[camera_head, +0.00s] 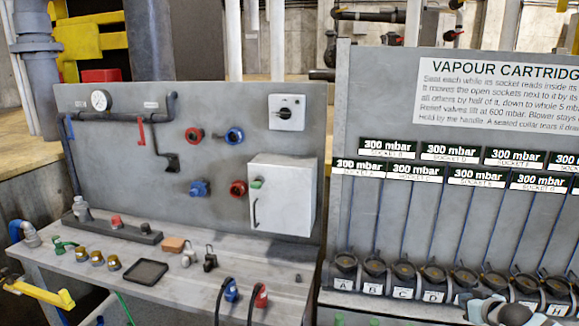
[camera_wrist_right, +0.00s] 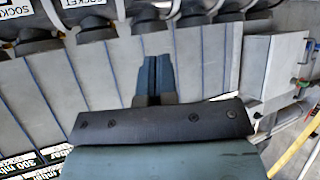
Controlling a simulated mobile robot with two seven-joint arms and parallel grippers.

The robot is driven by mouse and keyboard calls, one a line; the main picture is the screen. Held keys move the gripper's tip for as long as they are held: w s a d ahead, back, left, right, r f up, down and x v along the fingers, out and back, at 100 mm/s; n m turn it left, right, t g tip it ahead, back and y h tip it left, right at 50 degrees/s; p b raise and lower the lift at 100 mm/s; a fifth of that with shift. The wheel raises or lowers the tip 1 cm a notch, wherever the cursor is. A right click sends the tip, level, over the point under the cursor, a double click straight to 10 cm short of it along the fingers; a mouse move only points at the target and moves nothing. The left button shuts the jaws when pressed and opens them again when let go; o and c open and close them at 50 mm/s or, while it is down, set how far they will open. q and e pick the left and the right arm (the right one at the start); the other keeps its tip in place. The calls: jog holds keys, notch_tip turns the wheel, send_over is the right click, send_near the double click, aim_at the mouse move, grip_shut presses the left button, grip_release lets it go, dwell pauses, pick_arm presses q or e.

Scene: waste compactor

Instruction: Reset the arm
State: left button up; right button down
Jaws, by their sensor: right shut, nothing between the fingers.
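My right gripper (camera_wrist_right: 153,72) shows in the right wrist view with its two dark fingers together and nothing between them. In the head view, part of my right gripper and wrist (camera_head: 508,312) shows at the bottom right edge, in front of the socket row (camera_head: 435,272). The fingers are hard to make out there. My left gripper and arm are not in view.
A grey cartridge panel (camera_head: 350,110) with several "300 mbar" labels stands on the right. On the left, a workbench (camera_head: 185,290) holds fittings, a black tray (camera_head: 146,271) and two plugs. A white cabinet (camera_head: 283,190) hangs on the back panel (camera_head: 240,110).

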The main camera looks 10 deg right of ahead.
jog(key=s+a+f+n+g+y, duration=0.1)
jog(key=s+a+f+n, duration=0.4)
jog(key=s, duration=0.5)
jog(key=s+a+f+n+g+y, duration=0.1)
jog(key=s+a+f+n, duration=0.2)
jog(key=s+a, duration=0.45)
jog(key=s+a+f+n+g+y, duration=0.1)
jog(key=s+a+f+n, duration=0.35)
jog(key=s, duration=0.65)
jog(key=s+a+m+t, duration=0.15)
jog(key=a+m, duration=0.75)
jog(key=a, duration=1.3)
jog(key=shift+w+r+m+t+p, duration=0.15)
jog(key=shift+r+p, duration=0.8)
jog(key=shift+p, duration=0.25)
jog(key=shift+w+r+m+t+p, duration=0.1)
jog(key=shift+r+p, duration=0.85)
jog(key=shift+p, duration=0.2)
